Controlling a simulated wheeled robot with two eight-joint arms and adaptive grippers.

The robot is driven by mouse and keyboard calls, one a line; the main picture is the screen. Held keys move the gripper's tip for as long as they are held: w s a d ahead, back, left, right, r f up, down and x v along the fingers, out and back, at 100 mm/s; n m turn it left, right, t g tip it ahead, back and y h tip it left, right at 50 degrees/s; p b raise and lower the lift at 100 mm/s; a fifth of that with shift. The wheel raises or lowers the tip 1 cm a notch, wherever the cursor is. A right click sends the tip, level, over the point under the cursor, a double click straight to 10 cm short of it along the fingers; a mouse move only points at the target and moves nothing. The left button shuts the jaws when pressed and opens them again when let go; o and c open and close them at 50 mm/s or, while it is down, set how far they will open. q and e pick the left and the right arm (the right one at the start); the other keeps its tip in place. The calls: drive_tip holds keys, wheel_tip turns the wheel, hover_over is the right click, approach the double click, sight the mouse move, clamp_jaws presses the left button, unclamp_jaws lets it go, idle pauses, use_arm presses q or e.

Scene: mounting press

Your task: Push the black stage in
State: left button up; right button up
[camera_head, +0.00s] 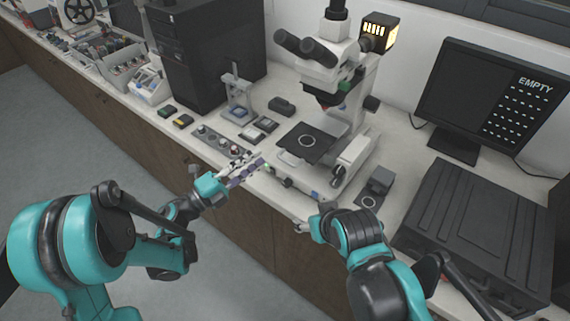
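The black stage (308,139) is a flat square plate with a pale ring on it, under the lens of the white microscope (336,76). It sticks out from the microscope body toward the bench front. My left gripper (254,164) is in front and to the left of the stage, over the front edge of the bench, apart from it. Its fingers are small in view and I cannot tell how far apart they are. My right gripper (300,227) is lower, at the bench front, below the stage in the picture. Its fingers are mostly hidden by its wrist.
A small press stand (237,98) and several small boxes lie left of the stage. A small black device (380,180) sits to the right, near a large black case (480,225). A monitor (488,97) reading EMPTY stands behind. Grey floor is open in front of the bench.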

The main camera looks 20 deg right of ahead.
sight(286, 161)
use_arm(q)
drive_tip(key=d, duration=0.3)
drive_tip(key=d+f+m+g+b, duration=0.1)
drive_tip(key=d, duration=0.1)
drive_tip(key=d+f+m+g, duration=0.1)
drive_tip(key=d, duration=0.2)
drive_tip(key=shift+s+d, duration=0.1)
drive_tip(key=shift+d, duration=0.25)
clamp_jaws()
